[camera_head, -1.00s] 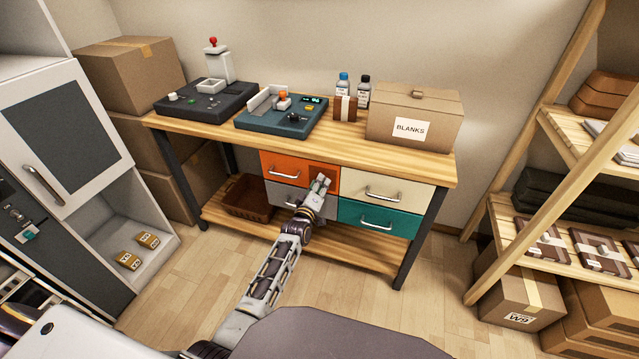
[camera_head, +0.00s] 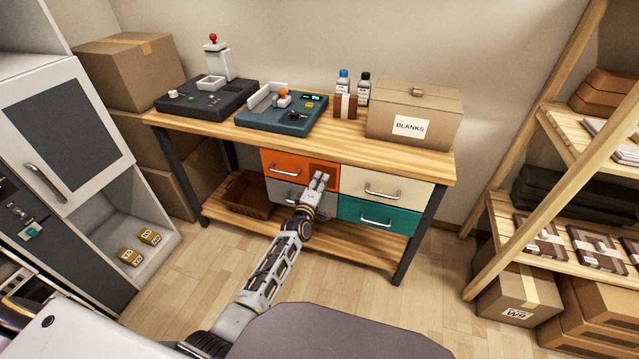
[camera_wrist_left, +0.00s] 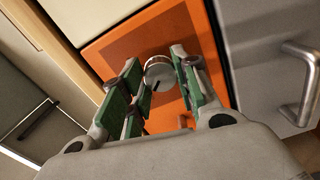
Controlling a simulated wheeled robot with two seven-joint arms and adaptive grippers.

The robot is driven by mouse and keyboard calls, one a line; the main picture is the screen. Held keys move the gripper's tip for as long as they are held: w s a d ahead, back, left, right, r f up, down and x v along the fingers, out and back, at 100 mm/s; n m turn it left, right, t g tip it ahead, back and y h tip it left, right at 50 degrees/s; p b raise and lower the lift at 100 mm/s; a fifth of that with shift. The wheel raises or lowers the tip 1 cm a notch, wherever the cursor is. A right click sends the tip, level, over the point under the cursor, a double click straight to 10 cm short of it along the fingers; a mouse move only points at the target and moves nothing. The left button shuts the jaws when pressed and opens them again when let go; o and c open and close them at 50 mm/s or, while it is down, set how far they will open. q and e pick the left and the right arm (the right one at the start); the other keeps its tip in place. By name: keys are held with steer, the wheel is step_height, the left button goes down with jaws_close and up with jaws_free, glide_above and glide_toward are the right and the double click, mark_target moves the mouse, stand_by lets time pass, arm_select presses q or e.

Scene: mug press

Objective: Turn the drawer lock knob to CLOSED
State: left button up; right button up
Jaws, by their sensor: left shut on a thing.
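The lock knob (camera_wrist_left: 159,72) is a round, pale metal knob with a dark pointer mark, on a brown-red plate (camera_wrist_left: 120,45) of the orange drawer (camera_head: 285,164). My left gripper (camera_head: 320,177) reaches this drawer front under the table. In the left wrist view its green-padded fingers (camera_wrist_left: 160,78) are shut on the knob, one to each side. In the head view the gripper hides the knob. No lettering beside the knob is readable. My right gripper is not in view.
A grey drawer (camera_wrist_left: 260,50) with a bar handle (camera_wrist_left: 301,85) lies close beside the fingers. A cream drawer (camera_head: 410,188) and a teal drawer (camera_head: 350,220) are to the right. The wooden tabletop (camera_head: 350,142) overhangs above. The floor in front is clear.

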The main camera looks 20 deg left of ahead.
arm_select(q)
steer(key=o, duration=1)
steer(key=shift+s, duration=0.15)
steer(key=shift+s+a, duration=0.15)
steer(key=shift+s, duration=5.7)
